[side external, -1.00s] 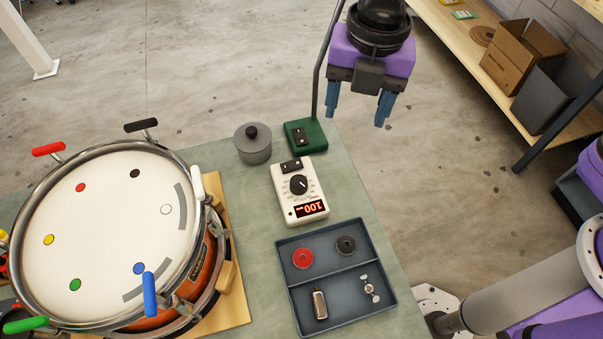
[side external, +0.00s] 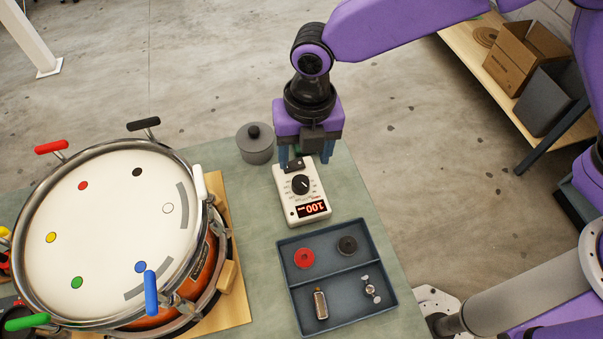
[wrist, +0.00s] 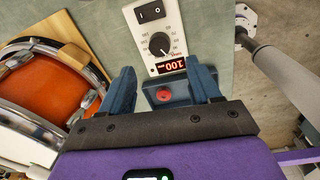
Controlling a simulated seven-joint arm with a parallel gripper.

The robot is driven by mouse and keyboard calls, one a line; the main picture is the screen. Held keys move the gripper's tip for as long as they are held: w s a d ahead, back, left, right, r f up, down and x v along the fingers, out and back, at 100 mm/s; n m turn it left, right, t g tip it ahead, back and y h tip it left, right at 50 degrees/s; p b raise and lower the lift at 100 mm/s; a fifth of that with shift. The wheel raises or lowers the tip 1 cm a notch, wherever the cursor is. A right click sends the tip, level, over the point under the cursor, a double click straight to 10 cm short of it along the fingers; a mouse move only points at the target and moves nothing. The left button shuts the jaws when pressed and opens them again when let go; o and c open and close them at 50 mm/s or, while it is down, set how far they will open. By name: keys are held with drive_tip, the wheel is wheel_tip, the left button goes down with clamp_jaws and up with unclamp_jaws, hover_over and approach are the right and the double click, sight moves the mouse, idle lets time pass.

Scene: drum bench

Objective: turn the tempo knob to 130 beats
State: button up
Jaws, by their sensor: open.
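The tempo box (side external: 291,206) is a white unit on the bench, with a black tempo knob (side external: 300,185), a red display (side external: 312,208) and a black rocker switch (side external: 292,165). The display reads 100 and appears upside down in the side view. In the wrist view the knob (wrist: 159,44) and display (wrist: 170,66) lie beyond the fingertips. My gripper (side external: 304,158) is open and empty, above the switch end of the box in the side view. In the wrist view its blue fingers (wrist: 163,77) are spread apart, with neither on the knob.
A blue-grey tray (side external: 337,266) holds a red disc (side external: 304,258), a black disc (side external: 347,246) and small metal parts. A grey lidded pot (side external: 255,145) stands left of my gripper. A large drum (side external: 110,230) with coloured handles fills the left. Bare bench lies between drum and box.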

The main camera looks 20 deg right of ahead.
sight(301, 181)
drive_tip(key=f, duration=0.8)
drive_tip(key=shift+a, duration=0.2)
drive_tip(key=shift+r, duration=0.1)
drive_tip(key=c, duration=1)
